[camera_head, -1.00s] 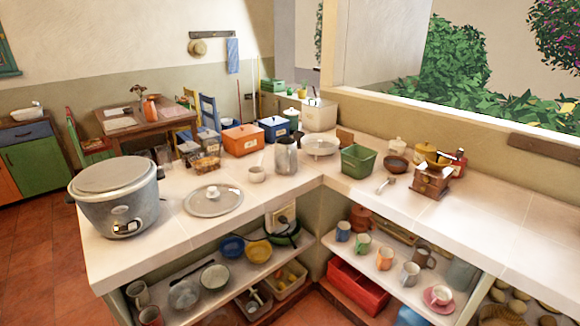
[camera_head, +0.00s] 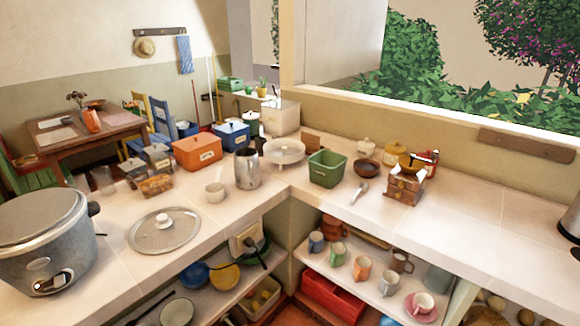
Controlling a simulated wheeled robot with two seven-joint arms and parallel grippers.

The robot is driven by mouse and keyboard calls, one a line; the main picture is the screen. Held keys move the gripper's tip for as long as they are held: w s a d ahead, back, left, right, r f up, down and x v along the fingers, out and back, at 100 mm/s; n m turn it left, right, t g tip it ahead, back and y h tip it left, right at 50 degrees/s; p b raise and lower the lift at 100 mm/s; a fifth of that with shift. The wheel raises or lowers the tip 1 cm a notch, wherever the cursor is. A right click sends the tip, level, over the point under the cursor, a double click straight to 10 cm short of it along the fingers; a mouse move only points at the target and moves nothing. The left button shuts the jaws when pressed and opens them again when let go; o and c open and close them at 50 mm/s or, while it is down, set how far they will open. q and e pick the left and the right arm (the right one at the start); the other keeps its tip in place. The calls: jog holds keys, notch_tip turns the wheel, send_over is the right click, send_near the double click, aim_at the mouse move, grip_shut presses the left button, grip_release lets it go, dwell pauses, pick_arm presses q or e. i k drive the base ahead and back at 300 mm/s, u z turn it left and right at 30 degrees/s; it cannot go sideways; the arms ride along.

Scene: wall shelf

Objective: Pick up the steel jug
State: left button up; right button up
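The steel jug (camera_head: 247,169) stands upright on the white tiled counter (camera_head: 222,214), near the inner corner where the two counter runs meet. It is a tall grey metal jug. Nothing covers the jug's front. Neither of my grippers shows in the head view.
An orange box (camera_head: 196,153), green bin (camera_head: 327,169) and wooden grinder (camera_head: 404,185) stand around the jug. Shelves below hold mugs. The counter's front edge near the corner is clear.

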aim_at(248, 174)
jog(key=z, duration=0.25)
jog(key=i, duration=0.75)
jog(key=u, duration=0.65)
jog(key=i, duration=0.5)
jog(key=u, duration=0.5)
